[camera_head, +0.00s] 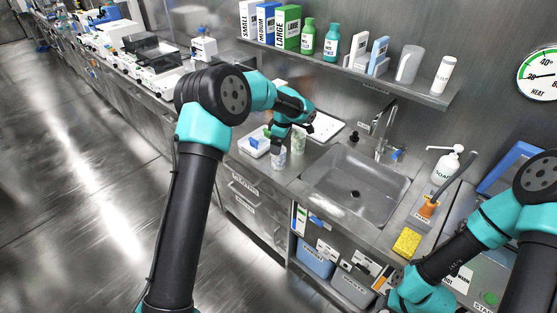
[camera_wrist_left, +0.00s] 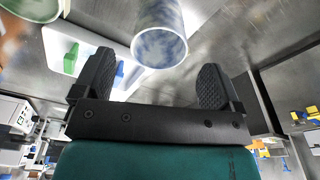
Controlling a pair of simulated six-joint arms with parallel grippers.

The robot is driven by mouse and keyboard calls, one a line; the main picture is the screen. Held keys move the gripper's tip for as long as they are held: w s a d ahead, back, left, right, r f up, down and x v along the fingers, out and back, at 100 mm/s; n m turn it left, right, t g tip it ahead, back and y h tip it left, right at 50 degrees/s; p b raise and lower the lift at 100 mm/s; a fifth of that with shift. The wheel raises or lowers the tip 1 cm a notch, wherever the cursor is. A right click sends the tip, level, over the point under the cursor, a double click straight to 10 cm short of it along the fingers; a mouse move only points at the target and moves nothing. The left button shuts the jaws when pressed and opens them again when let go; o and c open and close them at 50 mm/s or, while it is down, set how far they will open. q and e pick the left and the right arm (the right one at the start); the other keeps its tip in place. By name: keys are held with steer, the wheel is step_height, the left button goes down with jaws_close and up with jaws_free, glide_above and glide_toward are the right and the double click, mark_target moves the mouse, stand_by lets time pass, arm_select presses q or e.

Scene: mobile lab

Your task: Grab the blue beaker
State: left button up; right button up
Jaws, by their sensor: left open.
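The blue beaker (camera_head: 279,158) is a small cup with blotchy blue and white sides, standing on the counter left of the sink. In the left wrist view the beaker (camera_wrist_left: 160,35) appears at the top centre, in line with the gap between the fingers. My left gripper (camera_head: 279,141) is at the beaker and hides part of it in the head view. In the wrist view the left gripper (camera_wrist_left: 155,68) is open, with a finger to each side and no visible grip on the beaker. My right gripper is not visible; only its arm shows at the lower right.
A pale green beaker (camera_head: 299,144) stands close to the right of the blue one. A white tray (camera_head: 247,149) with green and blue items lies to the left. The sink (camera_head: 345,200) is to the right, with a faucet (camera_head: 383,132) behind. A shelf (camera_head: 345,66) hangs above.

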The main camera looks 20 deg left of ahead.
mark_target(279, 158)
arm_select(q)
steer(key=shift+a+f, duration=0.15)
steer(key=shift+f, duration=1.15)
steer(key=shift+a+f, duration=0.1)
steer(key=shift+f, duration=1.2)
steer(key=shift+c, duration=0.4)
steer(key=c, duration=0.9)
